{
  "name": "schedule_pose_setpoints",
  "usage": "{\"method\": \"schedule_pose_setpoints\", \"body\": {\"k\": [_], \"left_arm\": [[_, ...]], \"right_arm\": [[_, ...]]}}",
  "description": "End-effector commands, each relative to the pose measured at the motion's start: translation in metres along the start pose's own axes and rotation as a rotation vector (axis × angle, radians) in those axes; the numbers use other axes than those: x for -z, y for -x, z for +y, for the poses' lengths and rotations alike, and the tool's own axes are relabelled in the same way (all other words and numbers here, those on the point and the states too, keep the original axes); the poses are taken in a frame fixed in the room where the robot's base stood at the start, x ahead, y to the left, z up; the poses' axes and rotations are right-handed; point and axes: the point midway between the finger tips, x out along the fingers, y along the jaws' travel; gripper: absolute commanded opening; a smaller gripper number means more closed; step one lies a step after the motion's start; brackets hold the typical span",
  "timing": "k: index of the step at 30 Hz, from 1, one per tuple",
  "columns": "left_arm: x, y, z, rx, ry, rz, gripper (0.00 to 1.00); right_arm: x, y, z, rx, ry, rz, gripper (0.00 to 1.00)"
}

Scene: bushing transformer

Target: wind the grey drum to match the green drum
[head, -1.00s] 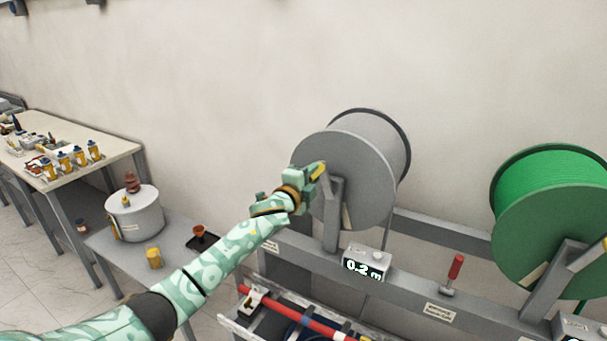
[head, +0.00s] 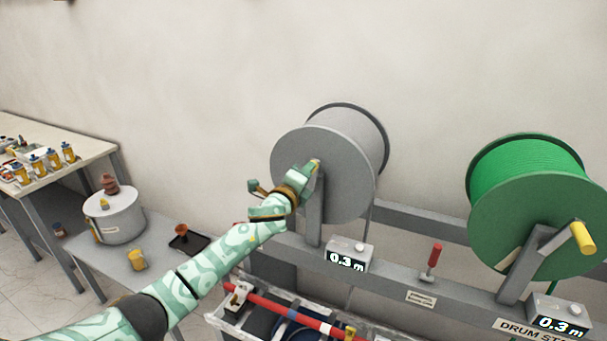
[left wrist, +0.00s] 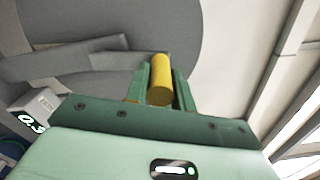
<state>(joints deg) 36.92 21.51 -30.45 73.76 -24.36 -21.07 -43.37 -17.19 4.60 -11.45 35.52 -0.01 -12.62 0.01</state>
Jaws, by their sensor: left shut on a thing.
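The grey drum (head: 345,165) stands on a frame in front of the wall. Its counter (head: 349,257) reads 0.3 m. My left gripper (head: 312,168) is at the drum's front face, shut on the yellow crank handle, which shows between the fingers in the left wrist view (left wrist: 160,80). The green drum (head: 532,220) stands to the right, with its own yellow handle (head: 582,238) free. Its counter (head: 560,323) reads 0.3 m. My right gripper is not in view.
A red-handled lever (head: 435,256) stands on the rail between the drums. Below is a tray with a red bar (head: 285,306). To the left, a low table holds a grey pot (head: 116,220) and a yellow cup (head: 137,260). A bench (head: 85,150) stands farther left.

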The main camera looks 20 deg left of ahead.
Motion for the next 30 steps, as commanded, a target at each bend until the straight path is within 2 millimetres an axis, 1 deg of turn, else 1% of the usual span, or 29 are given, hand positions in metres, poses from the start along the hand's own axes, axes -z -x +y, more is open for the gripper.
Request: {"method": "schedule_pose_setpoints", "body": {"k": [1, 7, 8, 9, 10, 18, 22, 26, 29, 30], "left_arm": [[0.003, 0.000, -0.002, 0.004, 0.004, 0.005, 0.00], [0.003, 0.000, -0.001, 0.004, 0.006, 0.006, 0.00], [0.003, 0.000, -0.001, 0.004, 0.006, 0.006, 0.30], [0.003, 0.000, -0.001, 0.003, 0.006, 0.006, 0.41], [0.003, 0.000, -0.001, 0.003, 0.006, 0.006, 0.46], [0.002, 0.001, 0.000, 0.000, 0.003, 0.003, 0.46], [0.001, 0.009, 0.001, -0.001, 0.002, 0.002, 0.46], [0.002, 0.030, 0.001, 0.000, 0.002, 0.005, 0.46], [0.003, 0.056, 0.001, 0.000, 0.002, 0.006, 0.46], [0.003, 0.067, 0.002, -0.001, 0.002, 0.006, 0.46]], "right_arm": [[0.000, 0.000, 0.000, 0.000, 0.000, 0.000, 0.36], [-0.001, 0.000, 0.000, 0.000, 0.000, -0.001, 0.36], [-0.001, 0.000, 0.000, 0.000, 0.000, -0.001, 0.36], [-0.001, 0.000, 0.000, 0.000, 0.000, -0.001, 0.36], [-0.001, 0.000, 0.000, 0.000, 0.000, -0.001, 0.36], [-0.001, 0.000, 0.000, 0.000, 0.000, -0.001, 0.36], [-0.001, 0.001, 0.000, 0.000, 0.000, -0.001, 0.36], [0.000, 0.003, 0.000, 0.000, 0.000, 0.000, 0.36], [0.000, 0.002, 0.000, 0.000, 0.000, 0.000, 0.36], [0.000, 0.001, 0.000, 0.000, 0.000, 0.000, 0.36]]}}
